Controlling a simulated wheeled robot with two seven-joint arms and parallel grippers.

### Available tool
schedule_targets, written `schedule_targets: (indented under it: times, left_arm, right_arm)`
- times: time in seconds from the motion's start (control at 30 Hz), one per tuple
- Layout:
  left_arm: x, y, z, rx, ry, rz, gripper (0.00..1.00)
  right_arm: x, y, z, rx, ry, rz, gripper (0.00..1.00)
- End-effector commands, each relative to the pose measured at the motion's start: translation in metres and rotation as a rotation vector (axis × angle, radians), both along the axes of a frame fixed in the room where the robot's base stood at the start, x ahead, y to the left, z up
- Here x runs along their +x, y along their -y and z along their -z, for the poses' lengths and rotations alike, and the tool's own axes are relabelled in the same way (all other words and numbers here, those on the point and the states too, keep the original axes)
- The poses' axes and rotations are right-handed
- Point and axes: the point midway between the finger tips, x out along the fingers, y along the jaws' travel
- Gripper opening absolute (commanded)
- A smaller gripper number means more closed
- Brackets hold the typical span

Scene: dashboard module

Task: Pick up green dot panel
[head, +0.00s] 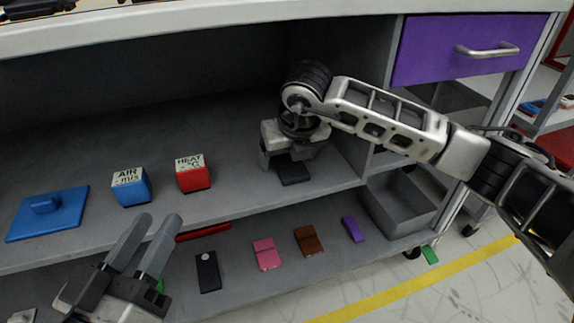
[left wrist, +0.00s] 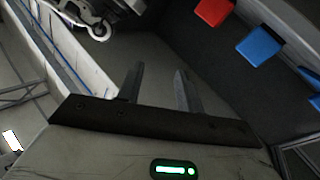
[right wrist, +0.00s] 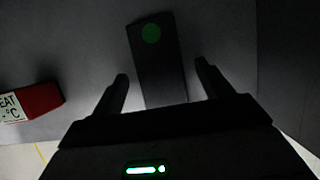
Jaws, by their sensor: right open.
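The green dot panel is a dark rectangular plate (right wrist: 160,75) with a green dot near its far end in the right wrist view. In the head view the dark plate (head: 293,173) lies on the upper shelf, partly hidden under my right gripper. My right gripper (head: 286,160) is open above it. In the right wrist view its fingers stand apart on either side of the panel's near part; I cannot tell whether they touch it. My left gripper (head: 160,219) is open and empty at the lower left, in front of the shelves.
A red HEAT block (head: 193,176), a blue AIR block (head: 131,188) and a blue plate with a handle (head: 47,213) are on the upper shelf. The lower shelf holds black (head: 208,273), pink (head: 266,255), brown (head: 308,241) and purple (head: 353,229) pieces. A grey bin (head: 398,209) is at the right.

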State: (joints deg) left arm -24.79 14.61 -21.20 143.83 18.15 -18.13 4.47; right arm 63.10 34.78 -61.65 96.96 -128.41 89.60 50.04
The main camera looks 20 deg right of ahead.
Motion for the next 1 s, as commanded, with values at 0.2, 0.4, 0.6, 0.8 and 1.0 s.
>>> schedule_targets:
  times: [0.2,0.4,0.6,0.8,1.0]
  left_arm:
    - [0.0,0.0,0.0,0.001,0.001,0.0,0.36]
    - [0.0,0.0,0.0,0.001,-0.001,0.0,0.36]
    - [0.0,0.0,0.0,0.001,0.0,0.0,0.36]
    - [-0.001,0.001,-0.002,-0.008,-0.021,0.01,0.36]
    - [-0.013,0.004,0.021,-0.058,-0.215,0.026,0.36]
  right_arm:
    - [0.0,0.0,0.0,0.0,0.0,0.0,0.7]
    - [0.0,0.0,0.0,0.0,0.0,0.0,0.28]
    - [0.0,0.0,-0.001,0.0,0.0,0.0,0.28]
    - [0.0,0.0,-0.009,0.0,0.002,0.001,0.28]
    - [0.0,0.0,-0.033,0.0,0.002,0.0,0.28]
